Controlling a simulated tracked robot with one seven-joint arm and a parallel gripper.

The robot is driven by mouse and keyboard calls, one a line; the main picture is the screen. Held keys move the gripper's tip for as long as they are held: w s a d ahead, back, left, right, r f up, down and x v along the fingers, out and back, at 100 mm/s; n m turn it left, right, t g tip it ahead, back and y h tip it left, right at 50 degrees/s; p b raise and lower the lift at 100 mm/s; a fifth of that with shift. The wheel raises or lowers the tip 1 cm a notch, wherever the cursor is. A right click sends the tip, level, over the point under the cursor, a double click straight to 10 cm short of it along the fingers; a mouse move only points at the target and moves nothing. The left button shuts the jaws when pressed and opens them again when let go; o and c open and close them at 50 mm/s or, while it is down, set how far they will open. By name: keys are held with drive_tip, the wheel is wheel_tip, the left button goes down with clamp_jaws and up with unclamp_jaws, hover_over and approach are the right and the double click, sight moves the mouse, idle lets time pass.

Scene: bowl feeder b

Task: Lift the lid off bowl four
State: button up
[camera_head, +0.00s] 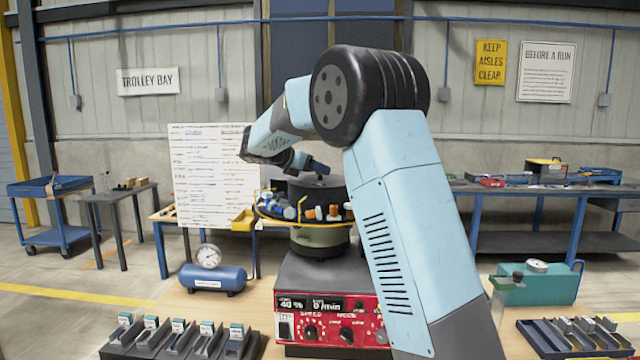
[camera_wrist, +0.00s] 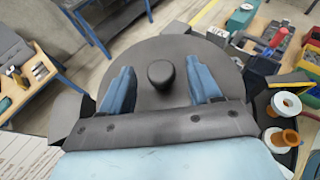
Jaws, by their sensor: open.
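A dark round lid (camera_wrist: 155,45) with a black knob (camera_wrist: 161,73) fills the middle of the wrist view. In the head view the dark lid (camera_head: 318,192) sits on top of the bowl feeder (camera_head: 322,238), partly hidden behind my arm. My gripper (camera_wrist: 158,68) is open, with one blue finger on each side of the knob and a visible gap on both sides. In the head view my gripper (camera_head: 310,165) is just above the lid. I cannot tell whether the fingertips are level with the knob. No number shows on the bowl.
Small orange, white and blue parts (camera_head: 320,213) lie on the bowl's outer track. A red control box (camera_head: 325,310) stands below it. A blue air tank (camera_head: 212,278) is left, a teal case (camera_head: 540,283) right. Dark racks (camera_head: 180,340) stand at the front left.

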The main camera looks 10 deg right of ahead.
clamp_jaws()
idle(0.4)
drive_tip(key=shift+r, duration=0.1)
